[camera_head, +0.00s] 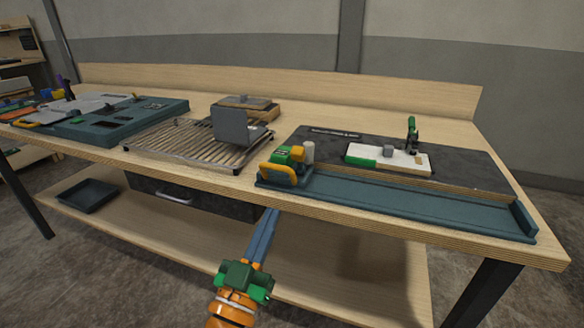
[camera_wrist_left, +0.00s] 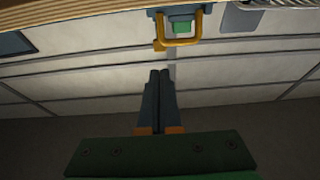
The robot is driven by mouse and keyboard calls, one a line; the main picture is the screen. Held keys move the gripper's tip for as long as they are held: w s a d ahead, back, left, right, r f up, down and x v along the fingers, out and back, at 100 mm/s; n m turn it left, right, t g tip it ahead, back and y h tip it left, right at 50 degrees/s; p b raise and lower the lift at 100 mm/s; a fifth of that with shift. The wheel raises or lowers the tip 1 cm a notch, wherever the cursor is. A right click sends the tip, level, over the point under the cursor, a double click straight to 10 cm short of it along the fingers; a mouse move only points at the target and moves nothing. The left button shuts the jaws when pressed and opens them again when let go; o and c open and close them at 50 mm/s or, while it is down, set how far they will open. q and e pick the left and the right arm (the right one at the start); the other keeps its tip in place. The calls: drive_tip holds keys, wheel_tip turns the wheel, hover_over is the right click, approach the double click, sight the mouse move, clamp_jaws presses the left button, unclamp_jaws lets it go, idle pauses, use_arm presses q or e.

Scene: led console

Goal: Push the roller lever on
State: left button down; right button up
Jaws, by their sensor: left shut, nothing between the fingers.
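I cannot single out the roller lever for certain. A green and yellow unit (camera_head: 286,162) with a yellow loop handle and a pale upright cylinder beside it stands at the left end of a teal rail (camera_head: 400,198). The yellow loop and green part of that unit show at the top of the left wrist view (camera_wrist_left: 181,29). My left gripper (camera_head: 272,212) is shut and empty, its long blue-grey fingers pointing up toward the bench's front edge, just below and apart from the unit in the picture. Its fingertips (camera_wrist_left: 160,73) are together in the wrist view. My right gripper does not show.
A dark mat (camera_head: 465,165) holds a white board (camera_head: 408,161) with a green-handled clamp (camera_head: 412,130). A teal console (camera_head: 120,124) is at left. The bench's front edge (camera_head: 340,221) lies beyond my gripper.

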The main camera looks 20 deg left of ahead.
sight(296, 157)
use_arm(q)
drive_tip(key=p+x, duration=0.1)
drive_tip(key=x, duration=1.1)
drive_tip(key=shift+w+p, duration=0.15)
drive_tip(key=shift+p, duration=0.25)
drive_tip(key=shift+r, duration=0.1)
